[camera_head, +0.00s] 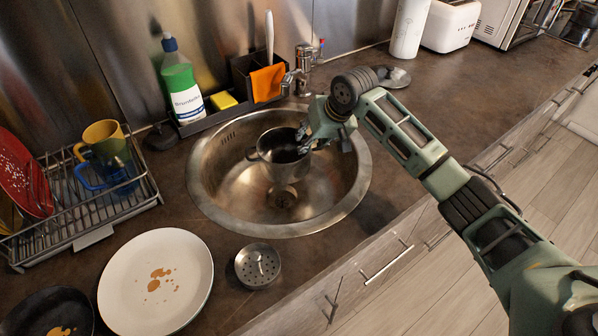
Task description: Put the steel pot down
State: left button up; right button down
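The steel pot (263,161) is upright inside the round sink (213,193), with a handle on its left side. I cannot tell whether its base touches the sink bottom. My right gripper (304,141) is at the pot's right rim, with its fingers by or over the edge. The gripper's own body hides part of the fingers and the rim, so I cannot tell whether they are closed on the pot. My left gripper is not in view.
A faucet (301,66) stands behind the sink. A caddy with a soap bottle (183,88) and orange cloth (267,83) is behind left. A dish rack (84,215), plate (192,290) and strainer (243,268) lie left and in front. The counter right of the sink is mostly clear.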

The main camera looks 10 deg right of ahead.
notch_tip(320, 180, down, 6)
jog(key=shift+f, duration=0.15)
jog(key=shift+d+f, duration=0.1)
jog(key=shift+f, duration=0.05)
jog(key=c, duration=1.5)
grip_release()
jog(key=shift+f, duration=0.15)
jog(key=shift+c, duration=0.2)
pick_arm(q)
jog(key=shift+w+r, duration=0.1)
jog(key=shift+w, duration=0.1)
pick_arm(e)
jog(key=o, duration=0.5)
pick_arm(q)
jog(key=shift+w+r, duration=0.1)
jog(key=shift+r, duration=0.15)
pick_arm(e)
jog(key=v, duration=1.2)
